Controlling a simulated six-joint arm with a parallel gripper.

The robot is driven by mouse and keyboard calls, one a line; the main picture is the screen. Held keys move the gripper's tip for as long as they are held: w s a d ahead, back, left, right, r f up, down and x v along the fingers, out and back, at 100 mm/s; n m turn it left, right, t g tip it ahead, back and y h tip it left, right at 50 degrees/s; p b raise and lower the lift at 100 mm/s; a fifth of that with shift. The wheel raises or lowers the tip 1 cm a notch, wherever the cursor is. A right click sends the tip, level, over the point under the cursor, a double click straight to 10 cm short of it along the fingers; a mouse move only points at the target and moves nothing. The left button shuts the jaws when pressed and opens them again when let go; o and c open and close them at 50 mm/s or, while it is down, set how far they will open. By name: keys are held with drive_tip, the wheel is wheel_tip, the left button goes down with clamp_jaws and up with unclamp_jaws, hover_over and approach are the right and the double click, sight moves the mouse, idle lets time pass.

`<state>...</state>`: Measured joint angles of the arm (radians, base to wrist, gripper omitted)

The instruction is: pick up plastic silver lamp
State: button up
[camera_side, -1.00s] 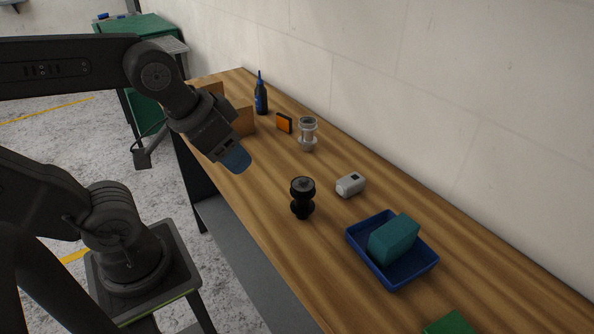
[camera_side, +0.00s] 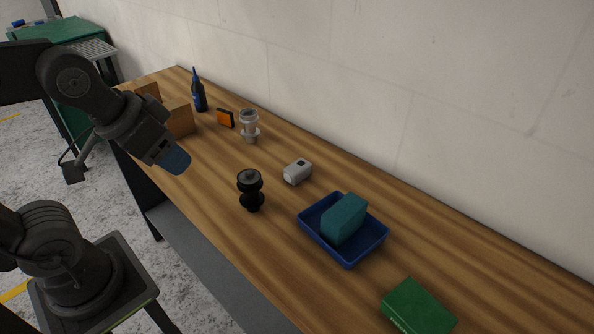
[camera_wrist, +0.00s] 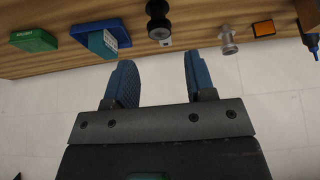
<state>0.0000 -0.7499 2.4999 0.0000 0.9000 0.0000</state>
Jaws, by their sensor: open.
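The silver lamp (camera_side: 297,171) is a small, light grey rounded block with a dark spot on top. It lies on the wooden bench behind and to the right of the black hub (camera_side: 250,190) in the side view. In the wrist view a small pale bit of the lamp (camera_wrist: 165,42) shows beside the black hub (camera_wrist: 158,18); the rest is hidden. My gripper (camera_side: 175,160) is in the air left of the black hub, apart from the lamp. Its two blue fingers (camera_wrist: 155,80) are spread and empty in the wrist view.
A silver hub (camera_side: 250,128), an orange reflector (camera_side: 226,118), a dark bottle (camera_side: 199,92) and cardboard boxes (camera_side: 180,119) stand further back. A blue tray (camera_side: 349,262) holding a teal block (camera_side: 344,219) and a green box (camera_side: 418,308) are nearer. The wall (camera_side: 430,110) borders the bench.

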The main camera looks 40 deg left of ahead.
drive_tip(key=shift+o, duration=0.2)
drive_tip(key=o, duration=0.9)
drive_tip(key=shift+r, duration=0.1)
drive_tip(key=n+g+y, duration=0.1)
drive_tip(key=n+g, duration=0.5)
drive_tip(key=n, duration=1.2)
hover_over(298, 166)
drive_tip(key=d, duration=0.1)
wheel_tip(298, 166, down, 7)
drive_tip(key=f, duration=0.7)
drive_tip(key=shift+a+f, duration=0.1)
drive_tip(key=shift+a, duration=0.3)
drive_tip(key=shift+a+f, duration=0.15)
drive_tip(key=shift+f, duration=2.6)
